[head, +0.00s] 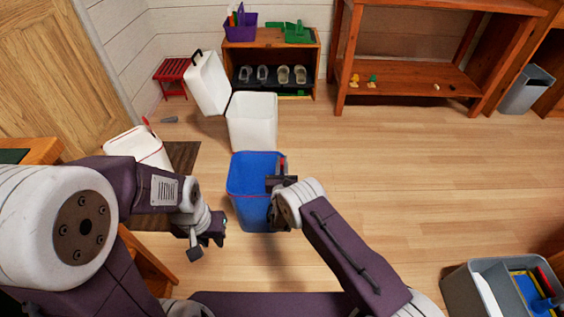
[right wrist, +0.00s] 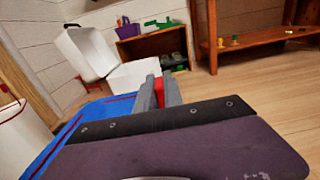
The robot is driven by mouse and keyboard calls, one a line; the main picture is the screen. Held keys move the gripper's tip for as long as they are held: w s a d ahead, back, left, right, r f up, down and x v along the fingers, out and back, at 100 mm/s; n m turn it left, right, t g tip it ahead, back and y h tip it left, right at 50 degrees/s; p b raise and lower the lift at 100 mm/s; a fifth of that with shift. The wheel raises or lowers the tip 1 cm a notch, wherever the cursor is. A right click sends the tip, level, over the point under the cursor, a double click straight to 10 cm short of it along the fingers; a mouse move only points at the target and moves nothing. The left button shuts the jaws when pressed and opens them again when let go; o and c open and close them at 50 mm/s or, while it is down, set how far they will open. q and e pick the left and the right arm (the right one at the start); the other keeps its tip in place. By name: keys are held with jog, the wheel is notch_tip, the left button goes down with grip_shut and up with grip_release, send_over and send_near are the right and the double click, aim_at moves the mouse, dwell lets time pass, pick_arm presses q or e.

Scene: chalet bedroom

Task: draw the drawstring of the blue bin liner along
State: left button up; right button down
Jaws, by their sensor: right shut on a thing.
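The blue bin liner (head: 250,168) lines a bin in the middle of the head view, with a thin red line along its rim. The liner also shows in the right wrist view (right wrist: 62,140), at the lower left. My right gripper (head: 281,172) is at the liner's right rim, shut on the red drawstring (right wrist: 160,88). A short red piece of the drawstring shows between and above the fingers. My left gripper (head: 213,238) hangs in front and to the left of the bin, apart from it; its finger gap is not clear.
A white bin (head: 252,122) with a raised lid (head: 207,83) stands just behind the blue liner. Another white bin (head: 140,148) with red trim is at the left. A grey crate (head: 458,283) sits at the lower right. The floor right of the liner is clear.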

jog(key=c, duration=1.4)
grip_release()
jog(key=shift+c, duration=0.2)
jog(key=shift+s+r+p, duration=0.15)
jog(key=shift+s+p, duration=0.25)
jog(key=shift+p, duration=0.05)
jog(key=s+p, duration=0.4)
jog(key=s, duration=0.4)
jog(key=shift+s, duration=0.15)
